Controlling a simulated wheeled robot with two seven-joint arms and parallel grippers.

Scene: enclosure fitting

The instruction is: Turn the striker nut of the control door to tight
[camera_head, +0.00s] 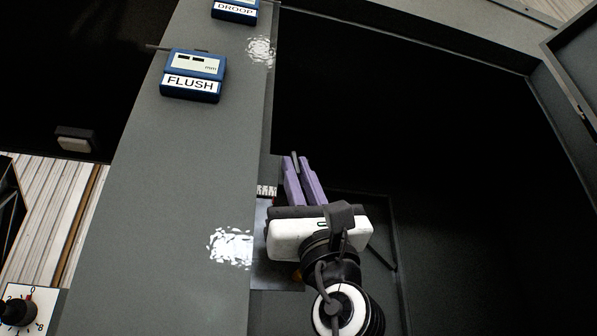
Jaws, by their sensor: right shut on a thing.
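My right gripper (296,168) reaches up from the bottom, in front of the left edge of the dark door opening. Its two purple fingers are shut on a thin dark grey part (296,160), which looks like the striker nut's grip; the fingers hide most of it. Below the fingers, a dark plate (270,272) sits at the post's edge, with a small white-marked scale (266,190) at its top. My gripper's body covers part of this plate. The nut's tightness cannot be read here. My left gripper is not in view.
The grey post (150,190) carries a blue FLUSH gauge (193,75) and a blue DROOP gauge (236,10). A dial with a black knob (18,311) is at the lower left. A grey door edge (575,75) stands at the upper right. The opening is dark.

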